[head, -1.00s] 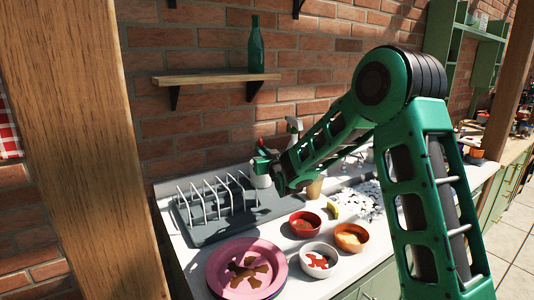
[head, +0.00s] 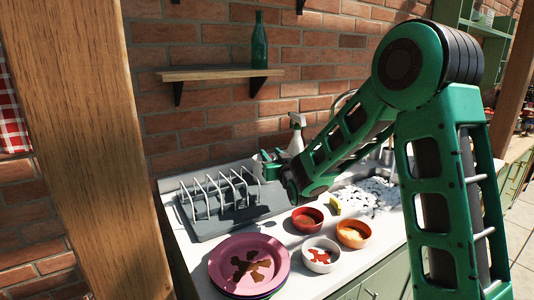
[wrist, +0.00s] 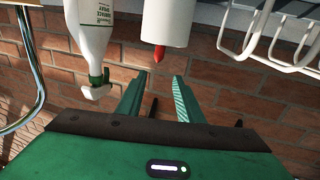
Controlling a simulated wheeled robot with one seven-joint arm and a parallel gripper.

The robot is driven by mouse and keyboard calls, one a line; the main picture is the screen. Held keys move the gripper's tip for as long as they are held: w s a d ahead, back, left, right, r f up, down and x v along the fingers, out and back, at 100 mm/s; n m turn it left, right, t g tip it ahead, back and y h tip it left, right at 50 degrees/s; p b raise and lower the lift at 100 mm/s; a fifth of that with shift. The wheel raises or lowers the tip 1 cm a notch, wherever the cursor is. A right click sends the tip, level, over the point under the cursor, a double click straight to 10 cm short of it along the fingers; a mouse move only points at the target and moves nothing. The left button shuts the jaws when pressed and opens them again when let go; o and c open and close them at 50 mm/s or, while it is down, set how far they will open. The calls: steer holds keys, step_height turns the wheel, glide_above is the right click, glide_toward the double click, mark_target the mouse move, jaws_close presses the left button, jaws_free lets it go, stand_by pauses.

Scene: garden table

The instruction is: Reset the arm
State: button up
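My gripper (wrist: 158,97) is open in the wrist view, its two green fingers apart with nothing between them. In the head view my arm reaches over the counter (head: 200,268) toward the brick wall, and its forearm hides much of the gripper. In the wrist view, which appears upside down, a white bottle with a red tip (wrist: 166,22) is close beyond the fingers. A white spray bottle with a green nozzle (wrist: 90,30) is to its left. The spray bottle also shows in the head view (head: 297,134), behind my forearm.
A dish rack (head: 222,192) stands on the counter's left. Pink plates (head: 225,262), a red bowl (head: 305,229), a white bowl (head: 319,268) and an orange bowl (head: 353,245) are in front. A shelf (head: 215,75) holds a green bottle (head: 259,42). A wooden post (head: 85,150) is at left.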

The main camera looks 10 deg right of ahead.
steer(key=s, duration=0.3)
steer(key=shift+s+d, duration=0.15)
steer(key=shift+s, duration=0.15)
stand_by(0.5)
